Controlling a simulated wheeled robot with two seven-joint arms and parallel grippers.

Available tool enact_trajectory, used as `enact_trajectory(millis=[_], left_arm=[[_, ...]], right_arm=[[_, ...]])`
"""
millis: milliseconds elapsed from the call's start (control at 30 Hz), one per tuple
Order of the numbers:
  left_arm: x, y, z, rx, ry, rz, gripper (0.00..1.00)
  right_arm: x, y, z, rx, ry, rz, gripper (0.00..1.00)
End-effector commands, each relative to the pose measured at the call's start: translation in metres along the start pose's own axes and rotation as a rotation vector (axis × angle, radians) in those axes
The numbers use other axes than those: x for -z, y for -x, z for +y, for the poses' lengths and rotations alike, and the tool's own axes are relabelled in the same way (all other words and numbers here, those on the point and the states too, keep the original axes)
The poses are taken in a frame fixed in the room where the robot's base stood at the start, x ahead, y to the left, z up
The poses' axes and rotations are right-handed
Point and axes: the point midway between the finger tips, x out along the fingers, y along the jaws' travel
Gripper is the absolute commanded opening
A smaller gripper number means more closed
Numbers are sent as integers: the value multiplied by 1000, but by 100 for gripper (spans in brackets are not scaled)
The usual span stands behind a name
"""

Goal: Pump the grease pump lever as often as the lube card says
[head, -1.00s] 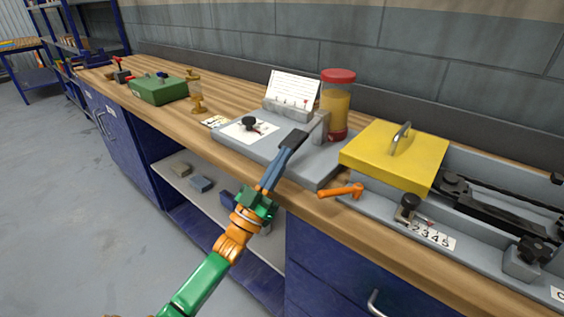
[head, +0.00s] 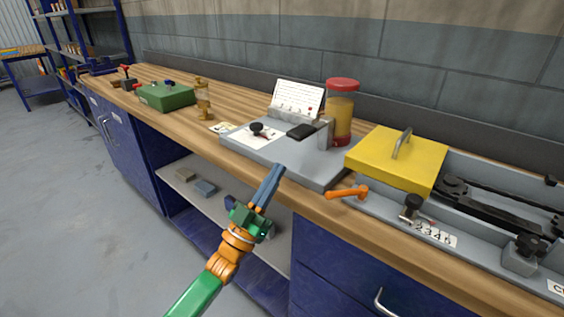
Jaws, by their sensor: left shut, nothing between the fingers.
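The grease pump sits on a grey base plate (head: 285,163) near the bench's front edge. Its reservoir (head: 341,112) is clear with amber grease and a red lid. A black pad (head: 300,131), which looks like the lever's grip, lies left of the grey pump block (head: 326,134). The lube card (head: 297,98) leans in a grey holder behind the plate; its writing is too small to read. My left gripper (head: 278,168) is shut and empty, in front of the plate and apart from the pad. My right gripper is not in view.
A black knob (head: 257,129) stands on a white label on the plate. To the right are an orange handle (head: 347,193), a yellow cover (head: 398,158) and a grey machine tray with a numbered strip (head: 436,235). A green box (head: 167,97) and brass oiler (head: 203,100) stand left.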

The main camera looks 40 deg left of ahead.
Motion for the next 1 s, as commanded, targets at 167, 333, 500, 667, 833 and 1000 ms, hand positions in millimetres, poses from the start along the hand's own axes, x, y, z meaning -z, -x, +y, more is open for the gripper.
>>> enact_trajectory(millis=[167,333,500,667,833,1000], left_arm=[[-6,40,0,1,0,-3,0],[-5,55,0,0,0,1,0],[-3,57,0,0,0,3,0],[-3,57,0,0,0,3,0],[-3,57,0,0,0,3,0],[-1,55,-1,1,-1,0,0]], right_arm=[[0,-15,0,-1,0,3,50],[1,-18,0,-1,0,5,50],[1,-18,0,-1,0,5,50],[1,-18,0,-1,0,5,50],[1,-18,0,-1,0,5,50],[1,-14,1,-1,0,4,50]])
